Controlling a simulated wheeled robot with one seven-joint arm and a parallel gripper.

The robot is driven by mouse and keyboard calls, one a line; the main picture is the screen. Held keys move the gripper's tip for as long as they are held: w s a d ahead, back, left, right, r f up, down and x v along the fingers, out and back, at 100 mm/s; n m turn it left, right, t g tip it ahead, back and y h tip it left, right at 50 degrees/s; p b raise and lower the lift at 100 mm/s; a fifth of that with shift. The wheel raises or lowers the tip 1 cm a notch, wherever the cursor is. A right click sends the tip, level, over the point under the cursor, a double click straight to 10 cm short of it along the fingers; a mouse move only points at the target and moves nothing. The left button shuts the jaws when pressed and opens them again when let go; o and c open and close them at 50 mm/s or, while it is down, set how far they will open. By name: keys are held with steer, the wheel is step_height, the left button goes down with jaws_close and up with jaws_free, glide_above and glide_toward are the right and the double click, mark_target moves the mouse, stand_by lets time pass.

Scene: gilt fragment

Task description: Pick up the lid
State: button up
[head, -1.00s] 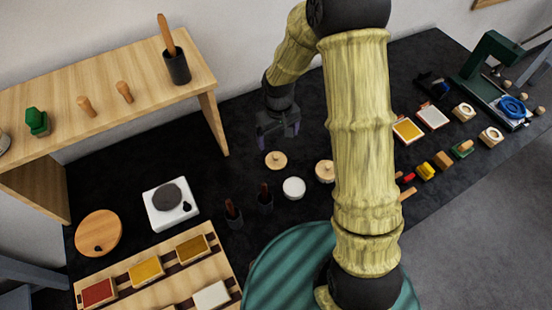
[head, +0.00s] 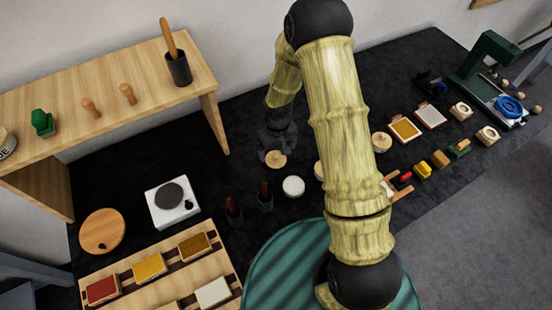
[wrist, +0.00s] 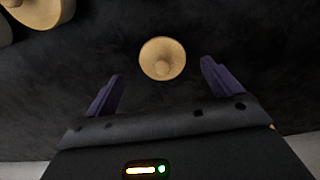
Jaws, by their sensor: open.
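A round wooden lid with a small knob (head: 276,160) lies flat on the dark table, near the middle of the head view. In the wrist view the lid (wrist: 162,58) shows from above, between and just beyond the two fingertips. My gripper (head: 276,149) is above the lid and points down. In the wrist view my gripper (wrist: 163,72) has its purple fingers spread wide, with nothing between them touching. The exact height above the lid is hard to tell.
A white-topped round container (head: 293,186) and dark cups with handles (head: 265,198) stand near the lid. Another wooden round piece (head: 381,142) lies to the right. A wooden shelf (head: 100,110) stands left. A white scale (head: 172,203) sits in front of it.

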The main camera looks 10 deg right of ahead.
mark_target(276, 155)
steer(key=shift+w+a+f+p, duration=0.15)
steer(key=shift+f+p, duration=0.3)
steer(key=shift+f, duration=0.75)
steer(key=shift+w+a+f+p, duration=0.1)
steer(key=shift+f+p, duration=0.35)
steer(key=shift+f, duration=0.7)
steer(key=c, duration=1.1)
steer(key=shift+o, duration=0.2)
steer(key=shift+r, duration=0.1)
step_height(276, 155, up, 10)
steer(key=b, duration=0.2)
steer(key=shift+b, duration=0.3)
